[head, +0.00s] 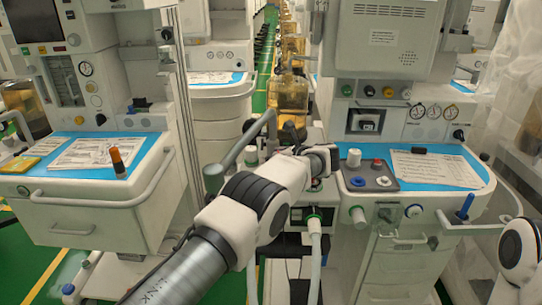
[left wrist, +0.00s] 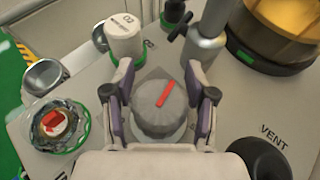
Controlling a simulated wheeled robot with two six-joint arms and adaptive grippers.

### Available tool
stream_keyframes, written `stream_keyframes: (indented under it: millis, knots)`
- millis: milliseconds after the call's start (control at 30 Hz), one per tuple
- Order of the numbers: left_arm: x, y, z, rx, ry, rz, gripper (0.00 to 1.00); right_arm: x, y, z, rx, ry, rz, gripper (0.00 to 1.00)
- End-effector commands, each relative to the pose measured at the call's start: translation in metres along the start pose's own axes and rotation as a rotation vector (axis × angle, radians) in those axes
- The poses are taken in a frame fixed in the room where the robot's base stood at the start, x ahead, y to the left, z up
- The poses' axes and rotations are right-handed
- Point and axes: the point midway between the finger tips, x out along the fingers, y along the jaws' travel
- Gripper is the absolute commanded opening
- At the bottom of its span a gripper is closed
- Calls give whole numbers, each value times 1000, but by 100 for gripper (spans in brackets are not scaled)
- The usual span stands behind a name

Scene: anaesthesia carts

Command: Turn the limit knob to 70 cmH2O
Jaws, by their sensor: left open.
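The limit knob (left wrist: 156,122) is a round grey ribbed knob in the middle of the left wrist view. Its red pointer mark slants toward the upper right. My left gripper (left wrist: 165,88) is open, with one finger on each side of the knob. I cannot tell whether the pads touch it. No pressure numbers are readable around the knob; its near side is partly covered by the gripper. In the head view my left gripper (head: 328,160) reaches over the cart's breathing block, and the knob cannot be made out there. My right gripper is not in view.
A white O2-marked cylinder (left wrist: 124,38) and a metal post (left wrist: 203,45) stand behind the knob. An amber canister (left wrist: 280,30) is at the upper right, and a black VENT part (left wrist: 259,158) at the lower right. A clear valve dome (left wrist: 58,125) is on the left.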

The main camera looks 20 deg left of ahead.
Motion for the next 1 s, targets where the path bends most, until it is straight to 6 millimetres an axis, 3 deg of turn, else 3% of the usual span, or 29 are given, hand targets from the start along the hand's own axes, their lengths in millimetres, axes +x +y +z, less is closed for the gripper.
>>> stream_keyframes:
  millis: [267, 333, 400, 433, 1000]
  knots:
    - [6, 0, 1, 1, -1, -1, 56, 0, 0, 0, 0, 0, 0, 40]
    - [6, 0, 1, 1, -1, -1, 39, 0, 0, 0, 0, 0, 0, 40]
    - [5, 0, 1, 1, -1, -1, 14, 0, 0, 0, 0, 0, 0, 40]
    - [5, 0, 1, 1, -1, -1, 8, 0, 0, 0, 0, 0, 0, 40]
    - [4, 0, -1, 3, 0, -1, 3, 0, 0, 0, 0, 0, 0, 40]
